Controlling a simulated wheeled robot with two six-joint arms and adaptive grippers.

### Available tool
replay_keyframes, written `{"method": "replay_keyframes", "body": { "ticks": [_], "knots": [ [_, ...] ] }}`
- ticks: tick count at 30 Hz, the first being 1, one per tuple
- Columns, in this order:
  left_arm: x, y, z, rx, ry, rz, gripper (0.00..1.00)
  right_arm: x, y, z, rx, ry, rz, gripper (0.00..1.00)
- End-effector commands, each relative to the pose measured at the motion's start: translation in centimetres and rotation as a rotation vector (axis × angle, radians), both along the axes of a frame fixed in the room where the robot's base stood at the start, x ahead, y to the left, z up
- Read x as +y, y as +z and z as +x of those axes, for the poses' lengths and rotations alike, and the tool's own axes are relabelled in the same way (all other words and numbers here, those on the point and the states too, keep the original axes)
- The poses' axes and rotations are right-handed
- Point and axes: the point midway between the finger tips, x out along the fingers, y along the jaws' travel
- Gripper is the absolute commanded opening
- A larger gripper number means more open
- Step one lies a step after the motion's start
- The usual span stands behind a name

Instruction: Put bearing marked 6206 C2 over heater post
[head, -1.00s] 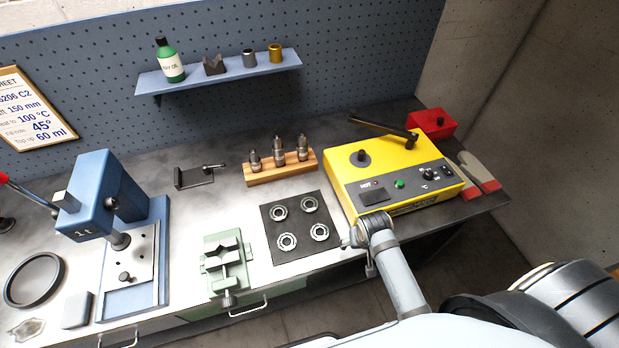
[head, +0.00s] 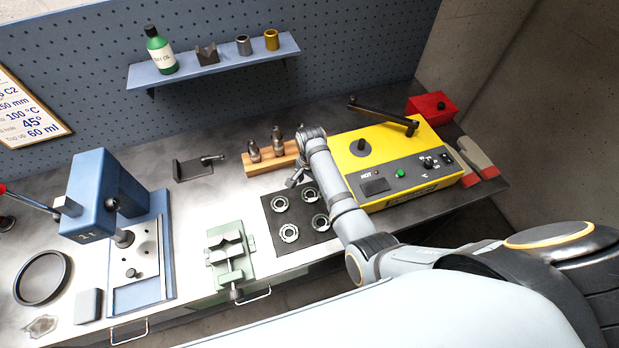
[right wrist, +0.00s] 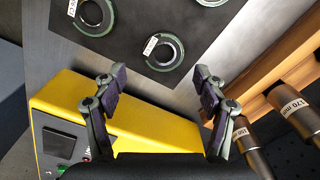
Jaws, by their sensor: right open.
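Several ring-shaped bearings lie on a dark mat (head: 302,227). In the head view one bearing is front left (head: 289,233), one front right (head: 320,222) and one back left (head: 280,204); another is partly behind my arm. The right wrist view shows tagged bearings, one near its middle (right wrist: 163,51) and one at upper left (right wrist: 93,17); I cannot read the tags surely. My right gripper (head: 295,180) is open and empty above the mat's back edge; its fingers (right wrist: 158,82) point toward the bearings. The yellow heater (head: 400,185) has a dark post (head: 361,147) on top. My left gripper is not visible.
A wooden block (head: 257,170) with upright metal sleeves stands close behind the right gripper. A green vise (head: 230,258) and blue press (head: 105,195) are to the left. A dark bar (head: 380,115) lies over the heater's back. A red box (head: 431,106) is beyond it.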

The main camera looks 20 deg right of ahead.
Motion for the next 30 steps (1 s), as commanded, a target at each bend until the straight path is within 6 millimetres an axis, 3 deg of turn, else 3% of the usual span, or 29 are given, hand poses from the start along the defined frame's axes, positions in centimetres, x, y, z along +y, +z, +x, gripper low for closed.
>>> {"method": "replay_keyframes", "body": {
  "ticks": [3, 6, 8, 15, 23, 30],
  "knots": [
    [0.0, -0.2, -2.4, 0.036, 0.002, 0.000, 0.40, -0.1, -2.0, 0.0, 0.002, 0.000, -0.001, 0.72],
    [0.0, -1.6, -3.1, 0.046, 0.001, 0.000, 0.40, 0.0, -3.9, 0.1, -0.001, 0.000, 0.001, 0.72],
    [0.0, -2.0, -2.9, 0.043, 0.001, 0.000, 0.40, 0.0, -4.6, 0.1, -0.001, 0.000, 0.000, 0.72],
    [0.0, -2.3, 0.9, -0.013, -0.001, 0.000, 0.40, 0.0, -5.9, 0.1, -0.002, 0.001, 0.000, 0.72],
    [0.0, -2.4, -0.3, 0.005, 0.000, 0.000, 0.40, 0.0, -5.9, 0.1, -0.002, 0.001, 0.000, 0.72],
    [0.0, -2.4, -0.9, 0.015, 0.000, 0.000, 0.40, 0.0, -5.9, 0.1, -0.002, 0.001, 0.000, 0.39]
  ]
}}
